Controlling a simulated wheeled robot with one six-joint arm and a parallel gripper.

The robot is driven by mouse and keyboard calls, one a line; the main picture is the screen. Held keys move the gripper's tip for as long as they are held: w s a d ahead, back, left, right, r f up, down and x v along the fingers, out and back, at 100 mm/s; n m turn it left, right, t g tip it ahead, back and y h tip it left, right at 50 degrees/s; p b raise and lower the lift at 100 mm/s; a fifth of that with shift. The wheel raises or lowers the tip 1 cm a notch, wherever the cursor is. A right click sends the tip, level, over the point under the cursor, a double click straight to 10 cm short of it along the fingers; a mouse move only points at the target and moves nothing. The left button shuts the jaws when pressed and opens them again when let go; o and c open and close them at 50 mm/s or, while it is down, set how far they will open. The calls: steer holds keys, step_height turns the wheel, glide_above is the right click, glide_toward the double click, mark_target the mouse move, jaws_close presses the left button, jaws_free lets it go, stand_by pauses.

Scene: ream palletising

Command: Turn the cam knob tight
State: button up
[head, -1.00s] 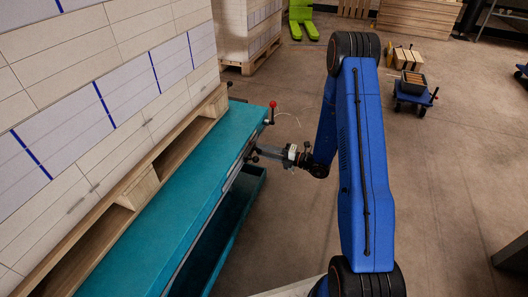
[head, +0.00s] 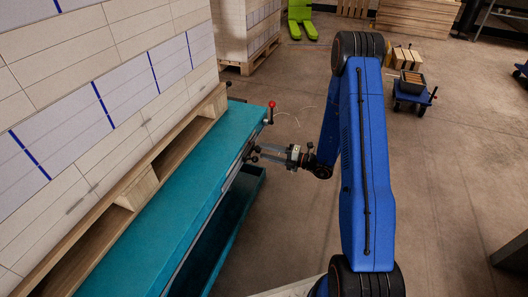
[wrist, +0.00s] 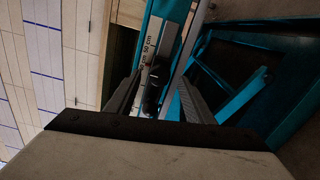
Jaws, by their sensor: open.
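A small black cam knob (head: 254,149) sits on the side edge of the teal lift table (head: 185,195), below the table top. My gripper (head: 262,153) is level with it, with its fingers pointing left at the table edge. In the wrist view, my gripper (wrist: 160,88) is open, with one finger on each side of the dark knob (wrist: 152,90). A gap shows between the knob and the fingers, and I cannot tell whether either touches it. A pale scale strip (wrist: 152,42) marked in centimetres lies behind the knob. The knob's turn position is not readable.
A red-balled lever (head: 272,104) stands at the table's far corner, near my gripper. The floor (head: 440,190) to the right is open, with a blue cart (head: 412,95) farther back.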

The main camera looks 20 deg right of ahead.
steer(key=v, duration=1.5)
steer(key=shift+s+d, duration=0.25)
steer(key=shift+d, duration=0.1)
steer(key=s+a+r+n+g+h, duration=0.2)
steer(key=s+a+r+n+g, duration=0.45)
steer(key=s+r+n, duration=0.35)
steer(key=s+a+r+n+g+h, duration=0.2)
steer(key=s+a+r+n+g, duration=0.5)
steer(key=n, duration=0.5)
steer(key=s+d+r+n+t+h, duration=0.2)
steer(key=s+r+n+t+h, duration=0.2)
steer(key=n, duration=0.5)
steer(key=s+d+r+n+t+h, duration=0.3)
steer(key=s+r+n+h, duration=0.3)
steer(key=s+r+n, duration=0.2)
steer(key=s+n, duration=0.2)
steer(key=s, duration=0.1)
steer(key=shift+r+n+t+h, duration=0.3)
steer(key=shift+r+t, duration=0.05)
steer(key=shift+r, duration=0.05)
